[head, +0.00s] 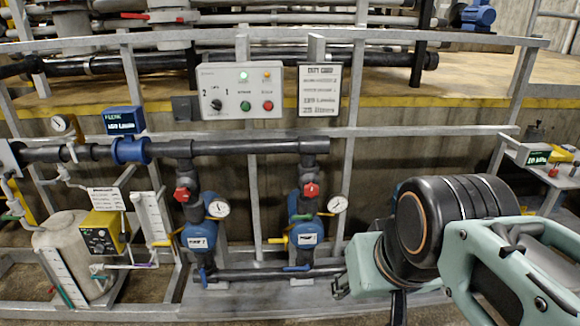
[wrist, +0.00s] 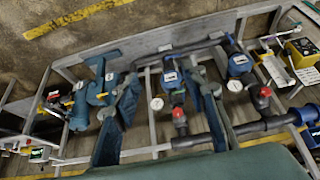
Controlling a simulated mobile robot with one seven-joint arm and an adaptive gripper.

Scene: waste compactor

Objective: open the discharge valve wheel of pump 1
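Two blue pumps stand side by side behind the lower rail. The left pump's label (head: 197,242) seems to read 2; the right pump's label (head: 307,238) is too small to read surely. Each riser carries a red valve handle, one on the left (head: 181,194) and one on the right (head: 311,190). In the wrist view, seen from the opposite way up, these red handles show at the middle (wrist: 179,117) and right (wrist: 264,93). My gripper (wrist: 163,82) is open, its two dark teal fingers spread apart, with nothing held. In the head view its teal body (head: 370,265) is right of the right pump.
A grey control box (head: 240,90) with lamps and buttons hangs above, beside a text sign (head: 319,90). A black header pipe (head: 245,147) joins both risers. Dial gauges (head: 337,204) jut out beside the pumps. A tank (head: 72,255) and yellow box (head: 102,235) stand left. Grey rails cross the front.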

